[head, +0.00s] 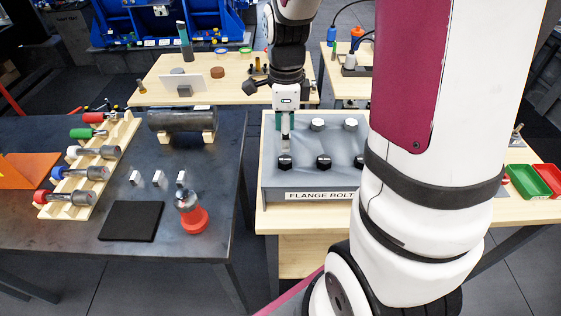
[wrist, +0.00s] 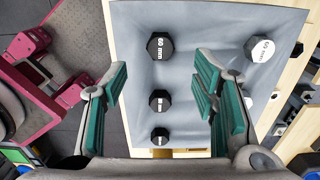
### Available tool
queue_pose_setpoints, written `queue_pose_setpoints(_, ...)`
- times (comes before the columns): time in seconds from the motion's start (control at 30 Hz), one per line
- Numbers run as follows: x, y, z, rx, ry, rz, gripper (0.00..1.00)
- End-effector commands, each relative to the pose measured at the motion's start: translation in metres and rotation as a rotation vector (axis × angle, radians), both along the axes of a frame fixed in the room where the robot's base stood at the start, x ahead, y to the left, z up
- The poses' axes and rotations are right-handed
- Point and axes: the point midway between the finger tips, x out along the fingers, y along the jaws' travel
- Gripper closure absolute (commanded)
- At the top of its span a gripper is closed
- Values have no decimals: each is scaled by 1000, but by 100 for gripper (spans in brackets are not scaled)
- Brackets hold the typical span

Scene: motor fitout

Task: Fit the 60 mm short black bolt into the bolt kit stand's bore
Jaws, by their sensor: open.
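A black hex bolt head marked 60 mm (wrist: 160,46) stands in the grey flange bolt tray (head: 300,180). In the head view it appears to be the leftmost front black bolt (head: 285,162). My gripper (wrist: 162,72) is open and empty, its teal-padded fingers apart above the tray. In the head view my gripper (head: 285,136) hangs over the tray's left side, just behind that bolt. The bolt's shank is hidden, so I cannot tell its length. I cannot clearly identify the bolt kit stand or its bore.
Smaller black bolts (wrist: 160,100) share the row. White bolts (wrist: 259,49) stand in the other row. A wooden table (head: 150,95) stands behind.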

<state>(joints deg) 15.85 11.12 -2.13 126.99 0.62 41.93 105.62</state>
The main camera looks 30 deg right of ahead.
Motion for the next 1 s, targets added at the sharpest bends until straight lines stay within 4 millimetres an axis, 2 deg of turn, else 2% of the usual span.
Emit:
queue_pose_setpoints(0.1, -1, 0, -20, 1, 3, -1, 46)
queue_pose_setpoints(0.37, -1, 0, -37, 1, 1, 1, 46)
queue_pose_setpoints(0.7, -1, -2, -77, -1, 3, 1, 46)
queue_pose_setpoints(1.0, 0, -2, -85, -1, -1, 1, 46)
